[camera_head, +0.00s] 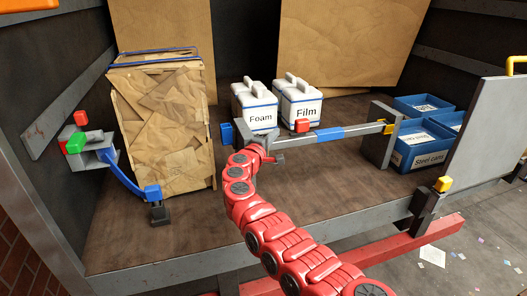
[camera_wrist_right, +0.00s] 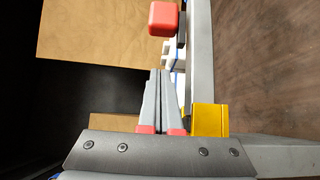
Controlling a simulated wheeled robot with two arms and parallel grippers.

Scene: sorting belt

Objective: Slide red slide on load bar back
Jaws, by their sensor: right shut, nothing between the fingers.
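The load bar (camera_head: 365,130) runs across the cargo bed, grey with a blue band. The red slide (camera_head: 302,125) sits on its upper side, left of the blue band. In the right wrist view the red slide (camera_wrist_right: 163,18) is at the top, beside the grey bar (camera_wrist_right: 201,60). My right gripper (camera_head: 268,141) is at the bar's left part, left of the red slide and apart from it. In the wrist view its fingers (camera_wrist_right: 158,72) are shut and empty, pointing towards the slide with a gap between. My left gripper is not in view.
Foam (camera_head: 257,107) and Film (camera_head: 298,100) boxes stand just behind the bar. A wrapped crate (camera_head: 165,130) stands left. Blue bins (camera_head: 415,150) are at right. A yellow block (camera_head: 388,127) is at the bar's right end; a yellow block (camera_wrist_right: 210,119) shows in the wrist view.

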